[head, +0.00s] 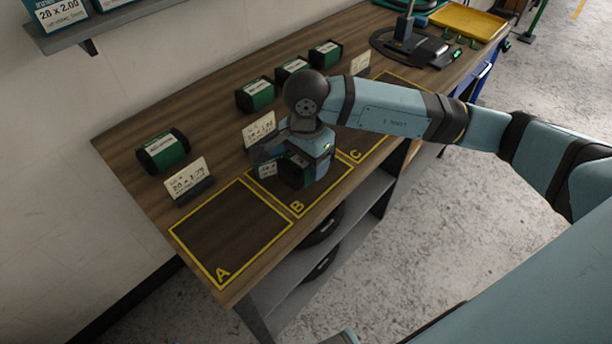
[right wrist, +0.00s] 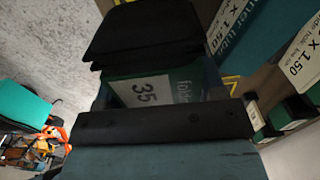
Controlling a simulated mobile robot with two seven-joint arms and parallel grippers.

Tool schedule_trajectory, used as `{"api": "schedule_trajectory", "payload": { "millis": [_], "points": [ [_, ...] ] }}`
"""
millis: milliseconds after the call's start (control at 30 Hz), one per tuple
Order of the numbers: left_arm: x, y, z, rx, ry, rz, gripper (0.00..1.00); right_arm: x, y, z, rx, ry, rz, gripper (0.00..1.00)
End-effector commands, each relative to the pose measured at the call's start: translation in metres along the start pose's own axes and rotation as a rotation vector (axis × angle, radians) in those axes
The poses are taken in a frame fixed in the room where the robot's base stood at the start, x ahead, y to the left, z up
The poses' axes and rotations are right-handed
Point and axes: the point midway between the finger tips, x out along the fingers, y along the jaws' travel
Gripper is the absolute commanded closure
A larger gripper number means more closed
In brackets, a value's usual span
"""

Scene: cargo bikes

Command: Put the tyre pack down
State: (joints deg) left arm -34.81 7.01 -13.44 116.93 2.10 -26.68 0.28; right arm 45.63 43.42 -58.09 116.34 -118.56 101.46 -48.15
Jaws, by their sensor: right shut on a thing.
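The tyre pack (head: 298,172) is a dark folded bundle with a green-teal label, in my right gripper (head: 290,160) over the yellow-outlined square B (head: 318,207). In the right wrist view the pack (right wrist: 155,38) shows black folds and a white label patch reading 35, close against the gripper's dark bar. My right gripper is shut on it, with the wrist above it. The gripper hides part of the pack and the back of square B. I cannot tell whether the pack touches the bench. My left gripper is not in view.
Square A (head: 222,276) is bare. Square C (head: 356,155) lies partly under my right arm. A size card (head: 189,181) stands behind A, another card (head: 259,128) behind B. Several green-labelled packs (head: 163,151) sit along the wall. A yellow tray (head: 467,20) lies at the far end.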

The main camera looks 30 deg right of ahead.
Motion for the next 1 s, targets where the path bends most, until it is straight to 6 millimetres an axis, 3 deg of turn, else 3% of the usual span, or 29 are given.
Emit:
{"api": "schedule_trajectory", "payload": {
  "millis": [267,500,900,933,1000],
  "points": [
    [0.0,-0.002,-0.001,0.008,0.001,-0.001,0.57,0.021,0.0,0.0,-0.001,0.0,0.0,0.75],
    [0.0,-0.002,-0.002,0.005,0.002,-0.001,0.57,0.054,0.0,0.001,-0.001,-0.002,0.0,0.75],
    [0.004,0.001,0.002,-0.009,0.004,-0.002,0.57,0.062,-0.001,0.0,-0.001,0.0,-0.003,0.75],
    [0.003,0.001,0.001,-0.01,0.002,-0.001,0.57,0.061,0.0,0.0,-0.001,0.0,-0.001,0.32],
    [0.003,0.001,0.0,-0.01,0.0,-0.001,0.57,0.061,0.0,0.0,-0.001,0.0,-0.001,0.16]
  ]
}}
